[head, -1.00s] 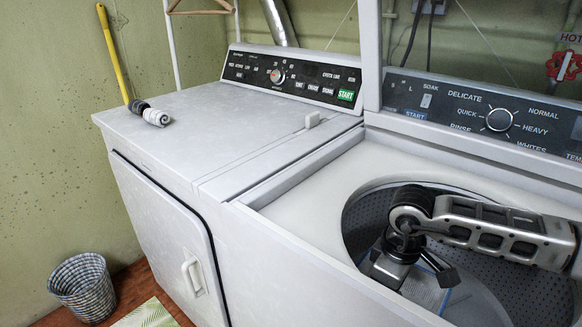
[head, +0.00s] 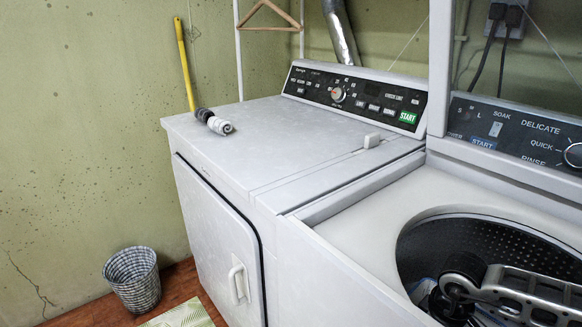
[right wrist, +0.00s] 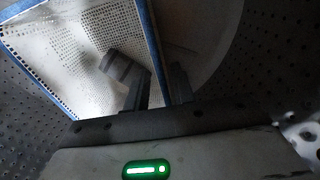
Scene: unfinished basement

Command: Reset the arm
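My right gripper (head: 452,306) is inside the open drum (head: 500,240) of the top-loading washer, at the lower right of the head view, partly cut off by the frame's bottom edge. In the right wrist view its two dark fingers (right wrist: 155,85) stand apart, with a gap between them. A white, perforated-looking sheet with blue edging (right wrist: 70,50) lies in the drum behind the fingers; one blue edge runs between them. I see no clear grip on it. My left gripper is in neither view.
A woven basket (head: 132,280) sits on the floor.

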